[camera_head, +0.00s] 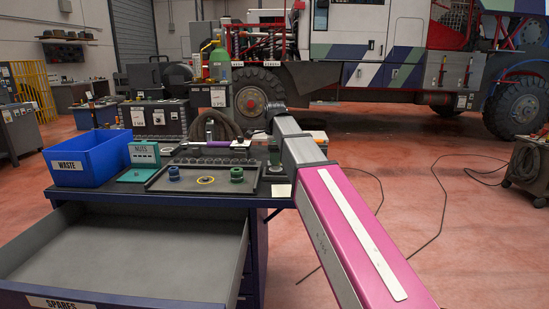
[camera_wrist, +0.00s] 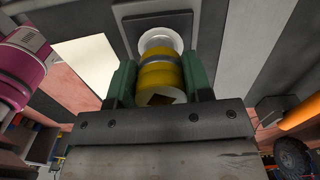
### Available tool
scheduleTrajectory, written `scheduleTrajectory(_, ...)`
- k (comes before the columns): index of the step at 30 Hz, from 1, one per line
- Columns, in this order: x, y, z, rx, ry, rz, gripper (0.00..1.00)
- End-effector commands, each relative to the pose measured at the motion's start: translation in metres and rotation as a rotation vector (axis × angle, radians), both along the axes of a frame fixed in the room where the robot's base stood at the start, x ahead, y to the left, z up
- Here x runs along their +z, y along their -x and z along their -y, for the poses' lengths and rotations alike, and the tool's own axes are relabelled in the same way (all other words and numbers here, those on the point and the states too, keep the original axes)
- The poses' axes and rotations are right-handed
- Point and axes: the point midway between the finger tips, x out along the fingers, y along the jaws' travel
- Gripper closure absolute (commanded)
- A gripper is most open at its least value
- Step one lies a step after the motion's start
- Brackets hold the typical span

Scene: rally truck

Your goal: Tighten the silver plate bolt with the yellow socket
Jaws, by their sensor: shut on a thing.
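In the wrist view, my gripper (camera_wrist: 160,80) has its green fingers closed on both sides of the yellow socket (camera_wrist: 158,74). The socket has a grey band, and a pale end face with a dark square hole turned toward the camera. Beyond its far end is a round silver piece (camera_wrist: 160,38) in front of a dark square plate (camera_wrist: 128,28). I cannot tell whether this piece is the silver plate bolt or whether the socket is seated on it. In the head view, my pink and grey arm reaches toward the truck, and the gripper's fingers and socket are not distinguishable.
A blue waste bin (camera_head: 85,170) stands left. The spares drawer (camera_head: 130,255) is open. Cables (camera_head: 440,205) lie on the right floor.

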Motion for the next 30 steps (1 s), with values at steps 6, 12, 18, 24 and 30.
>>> scheduleTrajectory(6,-0.003,0.0,0.0,0.0,0.0,0.0,0.97)
scheduleTrajectory(12,-0.007,0.0,0.0,0.0,0.0,0.0,0.97)
scheduleTrajectory(18,-0.01,0.0,0.0,0.0,0.0,0.0,0.97)
scheduleTrajectory(24,-0.014,0.0,0.0,0.0,0.0,0.0,0.97)
scheduleTrajectory(30,-0.017,0.0,0.0,0.0,0.0,0.0,0.97)
